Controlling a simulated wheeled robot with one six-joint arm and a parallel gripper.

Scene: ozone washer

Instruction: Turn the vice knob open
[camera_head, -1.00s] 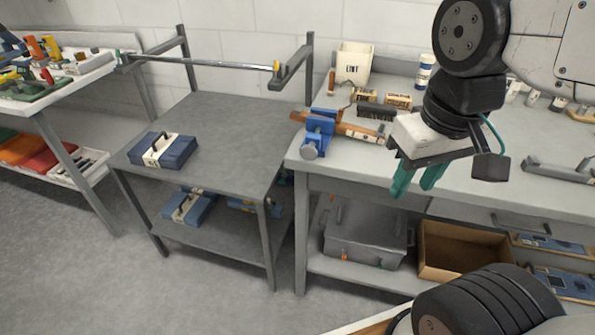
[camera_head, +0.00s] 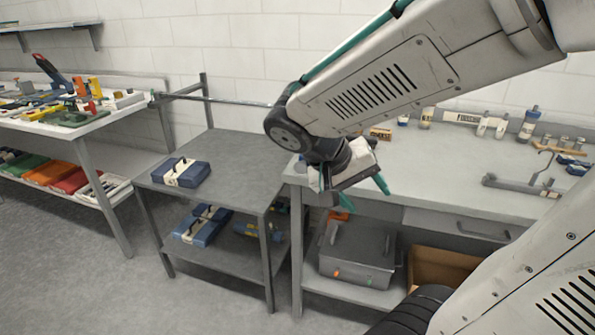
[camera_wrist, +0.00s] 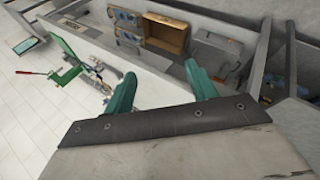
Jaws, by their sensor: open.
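The blue vice is hidden behind my arm and wrist in the head view, at the left front corner of the grey workbench (camera_head: 440,190). I cannot make out its knob, and I do not see the vice in the wrist view. My gripper (camera_head: 363,194), with green fingers, is over the bench's front edge near that corner. The fingers point downward and are apart. In the wrist view my gripper (camera_wrist: 162,85) is open, with nothing between its fingers.
A grey metal box (camera_head: 357,253) and a cardboard box (camera_head: 440,268) sit on the bench's lower shelf. A grey cart (camera_head: 225,160) with a blue case (camera_head: 181,172) stands to the left. A grey clamp-like tool (camera_head: 522,186) lies on the bench at right.

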